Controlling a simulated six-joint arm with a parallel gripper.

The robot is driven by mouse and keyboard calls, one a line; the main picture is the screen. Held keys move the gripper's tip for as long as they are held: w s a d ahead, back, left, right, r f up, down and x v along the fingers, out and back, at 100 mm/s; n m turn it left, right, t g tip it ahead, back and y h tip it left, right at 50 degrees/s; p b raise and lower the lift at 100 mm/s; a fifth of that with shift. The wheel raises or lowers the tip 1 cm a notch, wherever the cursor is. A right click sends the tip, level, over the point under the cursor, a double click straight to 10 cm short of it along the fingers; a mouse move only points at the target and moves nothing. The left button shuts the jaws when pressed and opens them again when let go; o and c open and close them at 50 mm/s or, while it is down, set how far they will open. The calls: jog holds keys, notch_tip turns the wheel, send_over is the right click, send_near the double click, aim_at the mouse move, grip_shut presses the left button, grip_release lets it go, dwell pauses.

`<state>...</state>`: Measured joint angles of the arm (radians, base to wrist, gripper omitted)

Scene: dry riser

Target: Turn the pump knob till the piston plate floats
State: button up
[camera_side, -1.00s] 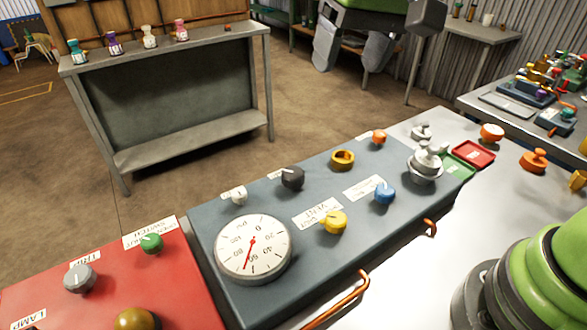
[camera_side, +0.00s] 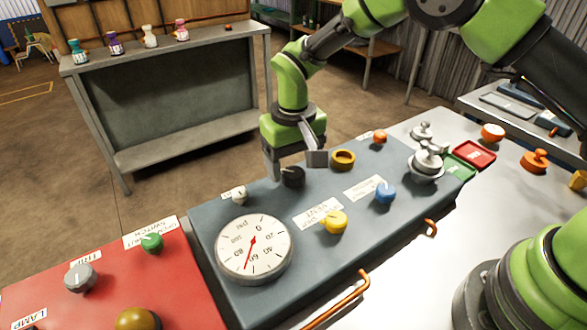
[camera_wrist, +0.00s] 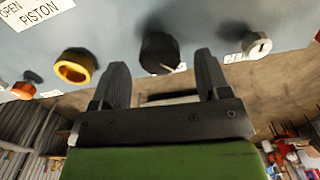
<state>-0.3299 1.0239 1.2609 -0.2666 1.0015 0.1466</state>
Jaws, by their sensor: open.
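A black knob (camera_side: 292,178) stands on the blue-grey panel; I cannot read its label, so I cannot tell whether it is the pump knob. My gripper (camera_side: 295,165) is open right at it, one finger on each side. In the wrist view the black knob (camera_wrist: 159,52) shows between and just beyond the fingertips (camera_wrist: 161,68); contact cannot be told. A white gauge (camera_side: 253,248) has its red needle pointing down near 60. A grey stack of discs (camera_side: 427,164), perhaps the piston plate, sits at the panel's far right end; whether it floats cannot be told.
A small white knob (camera_side: 239,195), a yellow knob (camera_side: 334,222) by a VENT label, a blue knob (camera_side: 385,193), a yellow-orange ring (camera_side: 343,159) and an orange knob (camera_side: 379,136) surround it. A red panel (camera_side: 85,300) is at left. Copper handles (camera_side: 337,302) edge the front.

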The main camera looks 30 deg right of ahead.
aim_at(293, 172)
jog(key=shift+f, duration=1.05)
jog(key=shift+c, duration=0.5)
jog(key=c, duration=0.8)
jog(key=shift+m, duration=1.3)
jog(key=shift+c, duration=0.2)
jog(key=o, duration=0.9)
jog(key=shift+o, duration=0.2)
notch_tip(293, 172, up, 10)
